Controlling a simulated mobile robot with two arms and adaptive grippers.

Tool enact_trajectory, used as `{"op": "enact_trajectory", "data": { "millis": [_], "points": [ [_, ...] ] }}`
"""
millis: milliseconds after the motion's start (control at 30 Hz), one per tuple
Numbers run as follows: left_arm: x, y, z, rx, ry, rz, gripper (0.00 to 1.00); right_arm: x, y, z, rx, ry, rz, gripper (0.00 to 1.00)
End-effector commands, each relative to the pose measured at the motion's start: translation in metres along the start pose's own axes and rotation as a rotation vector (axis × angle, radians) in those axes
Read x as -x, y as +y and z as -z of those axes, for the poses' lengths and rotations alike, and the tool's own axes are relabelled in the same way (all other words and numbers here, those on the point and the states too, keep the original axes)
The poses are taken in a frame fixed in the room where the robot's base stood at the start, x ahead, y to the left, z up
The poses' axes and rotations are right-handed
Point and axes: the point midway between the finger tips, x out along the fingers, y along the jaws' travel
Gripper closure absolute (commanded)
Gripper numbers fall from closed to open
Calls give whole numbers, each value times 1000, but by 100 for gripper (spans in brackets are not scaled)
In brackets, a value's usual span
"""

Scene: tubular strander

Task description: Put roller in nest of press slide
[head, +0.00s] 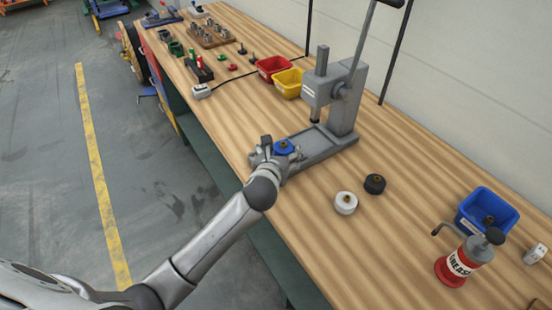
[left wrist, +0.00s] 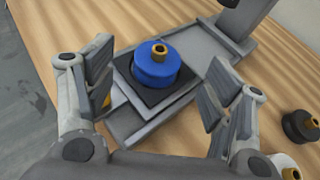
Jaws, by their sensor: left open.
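A blue roller (head: 284,148) with a brass hub sits upright on a dark square plate (left wrist: 126,69) on the press slide (head: 318,149); the roller also shows in the left wrist view (left wrist: 157,68). Whether it is seated in the nest cannot be told, as its underside is hidden. My left gripper (head: 268,150) is open at the slide's near end. In the left wrist view its fingers (left wrist: 160,78) stand on either side of the roller, with gaps between. The grey press (head: 342,108) stands behind the slide. My right gripper is not in view.
A white roller (head: 345,203) and a black roller (head: 375,184) stand on the bench to the right. A blue bin (head: 486,211) and a red grease can (head: 462,262) are further right.

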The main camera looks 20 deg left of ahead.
Motion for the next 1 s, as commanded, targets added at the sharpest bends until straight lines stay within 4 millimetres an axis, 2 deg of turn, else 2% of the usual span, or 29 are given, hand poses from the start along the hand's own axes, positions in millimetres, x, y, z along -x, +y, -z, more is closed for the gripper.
{"op": "enact_trajectory", "data": {
  "millis": [200, 400, 1000],
  "points": [
    [32, 0, 0, -1, -1, 0, 25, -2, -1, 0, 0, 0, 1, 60],
    [46, 0, 0, -1, 0, -1, 25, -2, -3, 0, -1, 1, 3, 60],
    [49, 0, 1, 9, 3, -1, 25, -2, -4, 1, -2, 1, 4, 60]
  ]
}}
